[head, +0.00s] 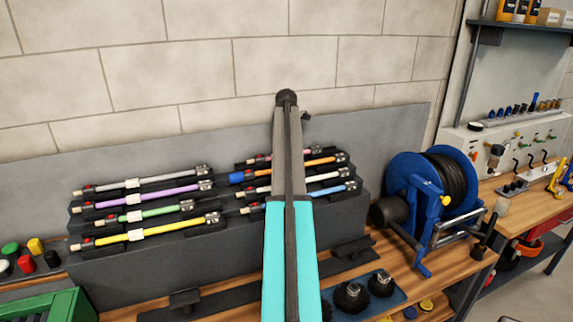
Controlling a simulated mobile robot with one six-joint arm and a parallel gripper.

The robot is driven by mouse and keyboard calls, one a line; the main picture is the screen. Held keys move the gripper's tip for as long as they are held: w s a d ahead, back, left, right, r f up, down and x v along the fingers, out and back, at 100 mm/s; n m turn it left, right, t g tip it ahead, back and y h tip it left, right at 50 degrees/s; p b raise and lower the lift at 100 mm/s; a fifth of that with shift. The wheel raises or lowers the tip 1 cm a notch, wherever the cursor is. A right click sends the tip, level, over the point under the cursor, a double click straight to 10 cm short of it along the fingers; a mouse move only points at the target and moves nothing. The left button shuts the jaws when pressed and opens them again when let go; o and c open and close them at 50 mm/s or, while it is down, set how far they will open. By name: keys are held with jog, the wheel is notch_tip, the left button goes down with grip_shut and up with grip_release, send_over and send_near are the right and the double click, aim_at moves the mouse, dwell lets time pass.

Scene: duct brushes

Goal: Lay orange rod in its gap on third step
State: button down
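The orange rod (321,161) lies slanted across the right half of the stepped dark grey rack (150,264), just below a pink rod (262,159). Its middle is hidden behind my teal and grey arm. A blue piece (236,177) shows left of the arm, roughly in line with it; I cannot tell whether they are joined. A white rod (325,176) and a blue rod (328,191) lie on lower steps. No empty gap shows clearly. My gripper is not visible, and whether anything is held cannot be seen.
Grey, purple, green and yellow rods (160,232) lie on the rack's left half. A blue cable reel (410,190) stands right of it. Round black brushes (352,297) sit on a blue mat in front. A green bin (45,305) is at lower left; a wall stands behind.

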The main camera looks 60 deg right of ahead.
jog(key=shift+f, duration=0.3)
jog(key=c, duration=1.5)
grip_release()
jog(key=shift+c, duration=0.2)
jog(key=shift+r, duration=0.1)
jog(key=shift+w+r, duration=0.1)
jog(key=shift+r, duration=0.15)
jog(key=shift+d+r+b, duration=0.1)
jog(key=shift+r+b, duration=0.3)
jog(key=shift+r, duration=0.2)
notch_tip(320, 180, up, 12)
jog(key=p, duration=0.1)
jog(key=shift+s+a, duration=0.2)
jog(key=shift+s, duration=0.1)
